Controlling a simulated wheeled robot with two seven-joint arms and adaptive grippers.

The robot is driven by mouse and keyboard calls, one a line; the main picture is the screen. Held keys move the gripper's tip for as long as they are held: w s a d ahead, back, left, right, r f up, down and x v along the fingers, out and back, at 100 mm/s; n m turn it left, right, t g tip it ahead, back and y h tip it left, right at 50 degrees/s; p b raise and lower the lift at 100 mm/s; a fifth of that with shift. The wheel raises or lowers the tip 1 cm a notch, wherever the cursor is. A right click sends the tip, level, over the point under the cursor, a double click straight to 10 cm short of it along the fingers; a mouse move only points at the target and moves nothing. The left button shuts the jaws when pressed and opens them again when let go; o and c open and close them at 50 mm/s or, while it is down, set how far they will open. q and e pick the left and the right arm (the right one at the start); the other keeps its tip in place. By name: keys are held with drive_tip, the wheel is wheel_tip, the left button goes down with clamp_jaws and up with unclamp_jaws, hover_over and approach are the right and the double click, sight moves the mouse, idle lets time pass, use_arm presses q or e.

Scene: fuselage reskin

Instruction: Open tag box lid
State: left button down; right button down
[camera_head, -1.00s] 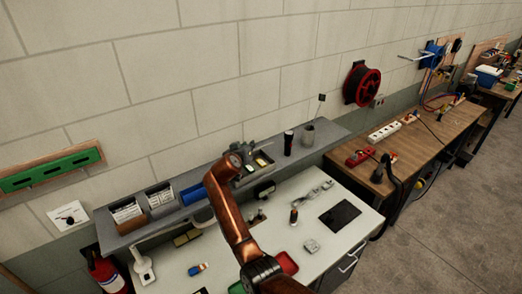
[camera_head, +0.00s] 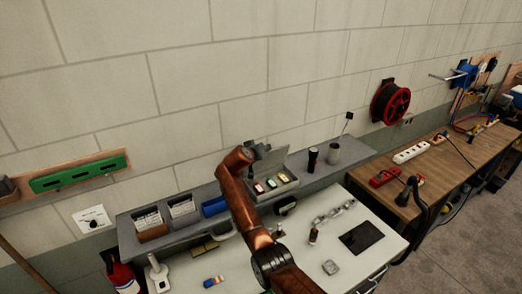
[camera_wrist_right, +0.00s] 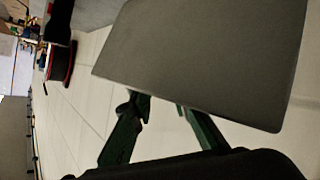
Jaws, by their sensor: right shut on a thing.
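The tag box (camera_head: 275,189) sits on the raised shelf at the back of the bench, with several coloured tags visible inside it. Its grey lid (camera_head: 270,161) stands raised at the back of the box. My right arm reaches up from the bottom of the head view, and its gripper (camera_head: 257,151) is at the lid's upper left, partly hidden. My left gripper is not in view.
A dark flashlight (camera_head: 312,159) and a grey cup (camera_head: 333,153) stand right of the box. The bench top (camera_head: 340,235) below holds small tools and a black tablet (camera_head: 361,238).

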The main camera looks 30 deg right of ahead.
drive_tip(key=shift+w+a+f, duration=0.15)
drive_tip(key=shift+a+f, duration=0.1)
drive_tip(key=shift+f, duration=0.4)
drive_tip(key=c, duration=1.8)
unclamp_jaws()
drive_tip(key=shift+w+f, duration=0.1)
drive_tip(key=shift+f, duration=0.05)
drive_tip(key=shift+c, duration=0.2)
drive_tip(key=shift+a, duration=0.1)
drive_tip(key=v, duration=1.2)
drive_tip(key=shift+r, duration=0.25)
